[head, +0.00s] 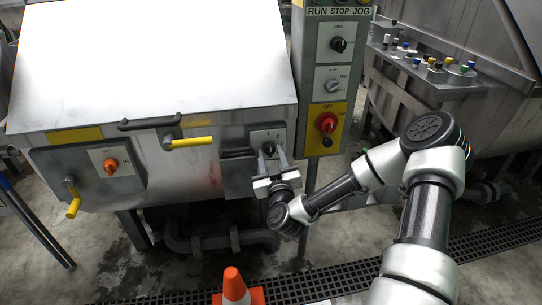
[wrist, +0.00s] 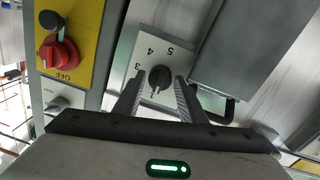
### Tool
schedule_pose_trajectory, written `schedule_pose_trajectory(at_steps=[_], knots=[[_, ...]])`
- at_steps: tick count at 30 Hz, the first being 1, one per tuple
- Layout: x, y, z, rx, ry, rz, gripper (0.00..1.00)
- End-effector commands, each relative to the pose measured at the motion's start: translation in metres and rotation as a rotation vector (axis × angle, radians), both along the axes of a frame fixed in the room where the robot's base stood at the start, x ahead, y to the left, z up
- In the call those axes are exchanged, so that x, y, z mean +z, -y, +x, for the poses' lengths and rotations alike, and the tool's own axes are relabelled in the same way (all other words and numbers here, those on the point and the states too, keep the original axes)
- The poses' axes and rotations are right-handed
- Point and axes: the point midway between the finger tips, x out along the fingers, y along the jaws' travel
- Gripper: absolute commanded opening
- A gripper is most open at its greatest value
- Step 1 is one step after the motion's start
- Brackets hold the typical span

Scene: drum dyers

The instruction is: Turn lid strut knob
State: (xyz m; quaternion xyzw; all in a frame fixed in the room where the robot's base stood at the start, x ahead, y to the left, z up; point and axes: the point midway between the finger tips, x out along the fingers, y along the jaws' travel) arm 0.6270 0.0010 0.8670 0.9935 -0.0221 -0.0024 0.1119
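The knob (wrist: 159,79) is a small black dial on a pale plate (wrist: 157,41) with numbers 3, 4 and 5 visible, seen in the wrist view. In the head view, the plate (head: 264,136) is on the right of the drum machine's front. My gripper (wrist: 159,91) is in front of the plate with its two fingers spread on either side of the knob. Gaps show between the knob and both fingers, and nothing is held. In the head view my gripper (head: 275,166) reaches up to the plate and partly covers it. Whether the fingertips touch the plate is unclear.
A control post (head: 327,75) with a red knob (head: 327,123) on yellow stands just right of my gripper. Yellow-handled levers (head: 192,142) and a red-orange knob (head: 111,166) are to the left. An orange cone (head: 234,284) stands on the floor below.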

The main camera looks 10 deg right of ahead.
Motion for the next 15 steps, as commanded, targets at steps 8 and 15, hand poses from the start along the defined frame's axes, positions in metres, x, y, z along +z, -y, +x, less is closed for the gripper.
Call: schedule_pose_trajectory(at_steps=[8,15], knots=[[-0.0001,-0.0001,-0.0003,0.0,0.0,0.0,0.07],[0.0001,-0.0004,-0.0003,0.001,0.001,0.027,0.07]])
